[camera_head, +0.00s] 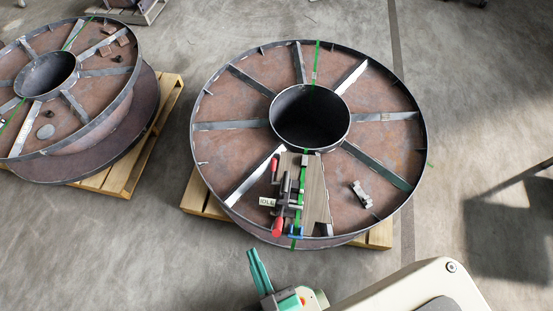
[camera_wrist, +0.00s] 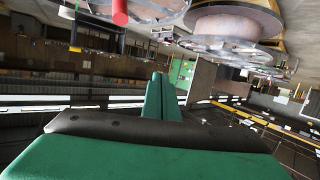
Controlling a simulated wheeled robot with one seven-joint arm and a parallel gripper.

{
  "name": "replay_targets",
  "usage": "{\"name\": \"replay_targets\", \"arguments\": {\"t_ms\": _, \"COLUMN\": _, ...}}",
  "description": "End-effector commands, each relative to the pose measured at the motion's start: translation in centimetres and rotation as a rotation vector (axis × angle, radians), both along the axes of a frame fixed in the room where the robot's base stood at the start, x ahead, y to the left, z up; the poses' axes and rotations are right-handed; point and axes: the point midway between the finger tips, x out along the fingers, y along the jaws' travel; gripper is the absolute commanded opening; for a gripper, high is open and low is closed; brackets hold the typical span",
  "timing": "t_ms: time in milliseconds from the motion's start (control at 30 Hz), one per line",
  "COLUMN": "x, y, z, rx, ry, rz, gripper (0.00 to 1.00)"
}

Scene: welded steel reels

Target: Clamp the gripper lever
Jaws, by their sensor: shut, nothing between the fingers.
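A clamp fixture (camera_head: 287,198) with dark metal parts sits on a brown plate on top of the middle steel reel. It has a red-tipped upright lever (camera_head: 275,166) and a second red grip (camera_head: 277,227) at its near end. I cannot tell which of the two is the lever meant. My gripper (camera_head: 257,265) is below the reel's near rim in the head view, apart from the fixture. Its green fingers (camera_wrist: 159,95) are together and empty in the wrist view. A red grip (camera_wrist: 120,12) shows at the top there, clear of the fingers.
The middle reel (camera_head: 225,103) rests on a wooden pallet (camera_head: 192,193), with green straps across its top. A small metal block (camera_head: 362,194) lies right of the fixture. Another reel (camera_head: 100,88) stands on a pallet at left. Bare concrete floor (camera_head: 465,120) is free at right.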

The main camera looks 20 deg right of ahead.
Motion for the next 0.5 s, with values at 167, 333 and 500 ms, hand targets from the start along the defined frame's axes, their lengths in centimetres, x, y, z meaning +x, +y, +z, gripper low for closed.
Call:
{"name": "replay_targets", "arguments": {"t_ms": 167, "x": 3.9, "y": 0.0, "z": -3.9, "rx": -0.187, "ry": 0.048, "rz": 0.061, "gripper": 0.0}}
{"name": "replay_targets", "arguments": {"t_ms": 333, "x": 8.8, "y": -1.3, "z": -7.7, "rx": -0.416, "ry": 0.115, "rz": 0.086, "gripper": 0.0}}
{"name": "replay_targets", "arguments": {"t_ms": 500, "x": 14.2, "y": -3.3, "z": -10.1, "rx": -0.641, "ry": 0.186, "rz": 0.087, "gripper": 0.0}}
